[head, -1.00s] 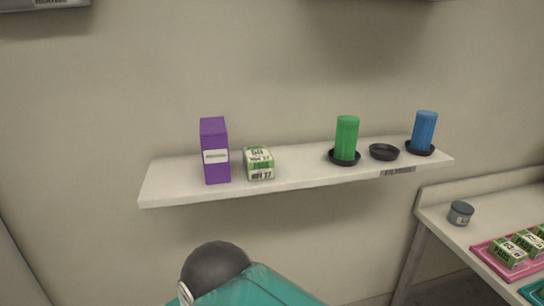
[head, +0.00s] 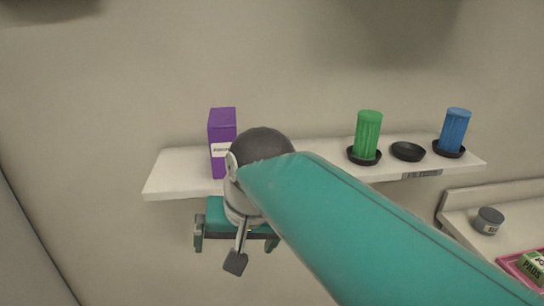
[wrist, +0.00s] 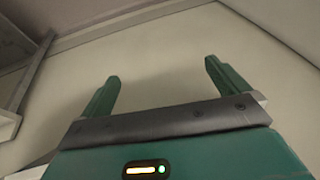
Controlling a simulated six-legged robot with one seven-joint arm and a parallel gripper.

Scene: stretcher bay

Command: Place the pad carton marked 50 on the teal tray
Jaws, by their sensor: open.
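My gripper (head: 236,242) is below the front edge of the wall shelf (head: 172,177), in front of the wall. In the wrist view its two teal fingers (wrist: 163,70) are spread apart with nothing between them, facing bare wall. The pad carton marked 50 is hidden in the head view now, behind my arm; a second ago it showed on the shelf just right of the purple box. The teal tray does not show in either current view.
The purple box (head: 221,145) stands at the shelf's left. A green cylinder (head: 368,135), an empty black dish (head: 407,152) and a blue cylinder (head: 454,131) are on the right. A grey tub (head: 488,221) and a pink tray (head: 510,264) with a pads carton (head: 532,267) lie lower right.

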